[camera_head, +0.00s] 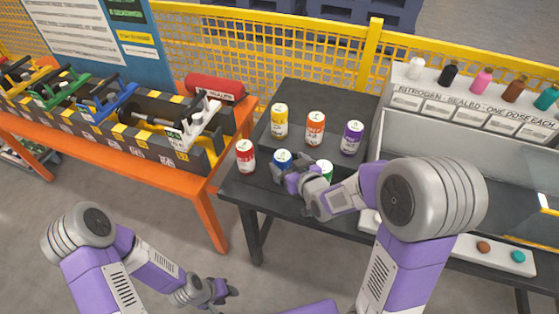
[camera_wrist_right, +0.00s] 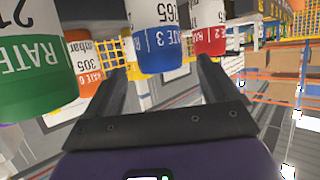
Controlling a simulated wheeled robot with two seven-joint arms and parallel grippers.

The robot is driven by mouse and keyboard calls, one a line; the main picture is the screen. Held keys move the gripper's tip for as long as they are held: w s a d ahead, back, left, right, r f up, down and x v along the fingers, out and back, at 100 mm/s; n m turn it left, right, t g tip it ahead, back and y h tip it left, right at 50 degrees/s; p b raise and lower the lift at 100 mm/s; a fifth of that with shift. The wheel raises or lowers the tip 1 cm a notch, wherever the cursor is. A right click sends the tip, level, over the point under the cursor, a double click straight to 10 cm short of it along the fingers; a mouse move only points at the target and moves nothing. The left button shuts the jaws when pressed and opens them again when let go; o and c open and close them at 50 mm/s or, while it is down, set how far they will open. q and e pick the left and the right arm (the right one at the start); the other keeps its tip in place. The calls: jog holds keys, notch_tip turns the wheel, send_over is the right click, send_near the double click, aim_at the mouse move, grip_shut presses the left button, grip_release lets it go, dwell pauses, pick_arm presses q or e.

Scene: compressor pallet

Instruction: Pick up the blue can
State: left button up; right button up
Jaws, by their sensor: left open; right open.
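The blue can (camera_head: 282,157) stands upright in the front row on the black table. My right gripper (camera_head: 291,176) is right at its near side and hides its lower part. In the right wrist view the blue can (camera_wrist_right: 162,42) shows ahead, in line with the gap between the open fingers of the right gripper (camera_wrist_right: 163,75). I cannot tell whether a finger touches it. My left gripper (camera_head: 224,291) is open and empty, low over the floor, far from the can.
A red can (camera_head: 245,157) stands left of the blue can and a green can (camera_head: 325,170) close on its right. Yellow (camera_head: 279,121), orange (camera_head: 315,129) and purple (camera_head: 351,138) cans stand behind on a black step. An orange bench (camera_head: 120,150) is at left.

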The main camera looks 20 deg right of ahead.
aim_at(280, 154)
jog(key=shift+x, duration=0.95)
jog(key=b+x, duration=0.1)
jog(key=x, duration=0.3)
jog(key=shift+w+a, duration=0.15)
jog(key=shift+w, duration=0.15)
jog(key=shift+r, duration=0.1)
jog(key=c, duration=1.3)
